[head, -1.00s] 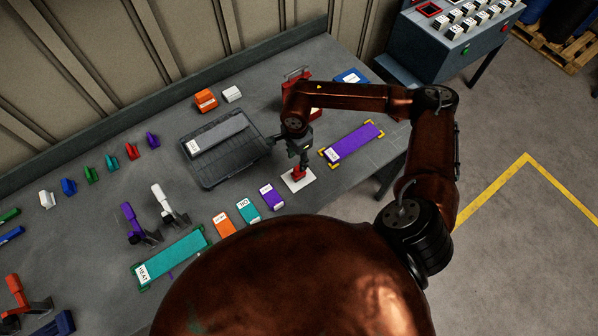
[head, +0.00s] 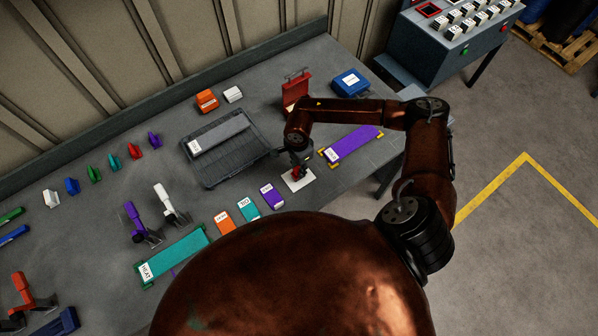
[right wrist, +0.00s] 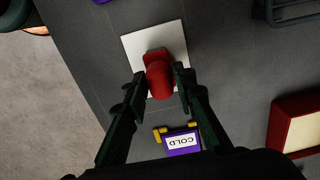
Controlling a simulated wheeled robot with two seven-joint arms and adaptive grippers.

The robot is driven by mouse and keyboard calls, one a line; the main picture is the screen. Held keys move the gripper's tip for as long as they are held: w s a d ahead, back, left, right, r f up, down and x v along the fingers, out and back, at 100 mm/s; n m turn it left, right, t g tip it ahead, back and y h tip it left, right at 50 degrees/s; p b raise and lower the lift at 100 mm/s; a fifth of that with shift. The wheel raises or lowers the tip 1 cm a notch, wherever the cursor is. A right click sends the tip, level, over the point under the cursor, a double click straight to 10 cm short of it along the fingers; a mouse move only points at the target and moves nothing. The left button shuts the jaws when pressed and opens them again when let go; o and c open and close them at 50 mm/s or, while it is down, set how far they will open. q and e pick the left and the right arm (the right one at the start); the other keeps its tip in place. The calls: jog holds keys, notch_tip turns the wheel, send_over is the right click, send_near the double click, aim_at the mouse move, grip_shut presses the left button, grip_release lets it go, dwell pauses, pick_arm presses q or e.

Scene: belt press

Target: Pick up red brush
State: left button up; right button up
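The red brush (head: 296,174) stands on a white square pad (head: 307,180) near the front edge of the bench. In the right wrist view the brush (right wrist: 159,78) shows from above, on the white pad (right wrist: 130,45). My right gripper (right wrist: 160,76) has one finger on each side of the brush, with narrow gaps at the tips. It looks open around the brush; firm contact cannot be made out. In the head view my right gripper (head: 301,163) is low over the pad and partly hides the brush. My left gripper is not in view.
A purple belt labelled COLD (right wrist: 182,143) lies close beside the pad, with yellow corner pieces. A dark tray (head: 240,168) holds a grey belt. A red press (head: 294,90) and a blue box (head: 351,82) stand behind my right arm. Small coloured boxes (head: 248,209) lie to the left.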

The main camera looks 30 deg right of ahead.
grip_shut()
jog(key=shift+r+b, duration=0.3)
jog(key=shift+r, duration=0.15)
notch_tip(320, 180, up, 2)
jog(key=shift+r+b, duration=0.15)
jog(key=shift+b, duration=0.4)
jog(key=s+a+r+b, duration=0.3)
jog(key=s+a+r, duration=0.5)
jog(key=s, duration=0.3)
jog(key=shift+a+r, duration=0.25)
jog(key=shift+r, duration=0.65)
